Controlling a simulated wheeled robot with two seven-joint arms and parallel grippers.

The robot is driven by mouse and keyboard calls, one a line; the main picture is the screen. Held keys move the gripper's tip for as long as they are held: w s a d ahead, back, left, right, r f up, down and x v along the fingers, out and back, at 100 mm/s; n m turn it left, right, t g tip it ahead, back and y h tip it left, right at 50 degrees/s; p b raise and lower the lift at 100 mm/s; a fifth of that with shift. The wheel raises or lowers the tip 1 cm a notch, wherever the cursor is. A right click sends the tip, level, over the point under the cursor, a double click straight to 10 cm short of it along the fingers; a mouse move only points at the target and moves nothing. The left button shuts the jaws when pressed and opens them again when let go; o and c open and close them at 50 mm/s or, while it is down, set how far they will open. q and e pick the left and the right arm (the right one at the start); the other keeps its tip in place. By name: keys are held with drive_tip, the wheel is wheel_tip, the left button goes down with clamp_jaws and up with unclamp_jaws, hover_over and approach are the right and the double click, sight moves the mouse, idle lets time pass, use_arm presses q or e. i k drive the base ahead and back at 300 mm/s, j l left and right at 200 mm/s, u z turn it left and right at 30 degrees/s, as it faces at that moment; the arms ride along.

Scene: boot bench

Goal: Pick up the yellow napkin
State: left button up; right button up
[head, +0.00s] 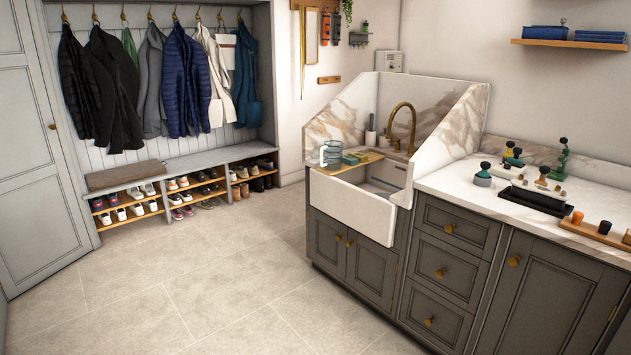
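I cannot make out a yellow napkin anywhere in the head view. Small green and yellowish blocks (355,158) lie on a wooden board (349,167) across the white sink, but they are too small to identify. Neither of my grippers is in view.
A white sink (352,207) with a brass tap (411,122) stands beside a marble counter (459,186). The counter holds a black tray (535,200) and several green-topped tools. A coat bench (190,167) with shoes stands at the back left. The tiled floor (200,290) is clear.

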sight(362, 158)
drive_tip(key=i+j+z, duration=0.1)
drive_tip(key=i, duration=1.55)
drive_tip(key=i+j+z, duration=0.2)
drive_tip(key=i+z, duration=0.3)
drive_tip(key=i, duration=0.15)
drive_tip(key=i+j+z, duration=1)
drive_tip(key=i+j, duration=0.1)
drive_tip(key=j, duration=0.05)
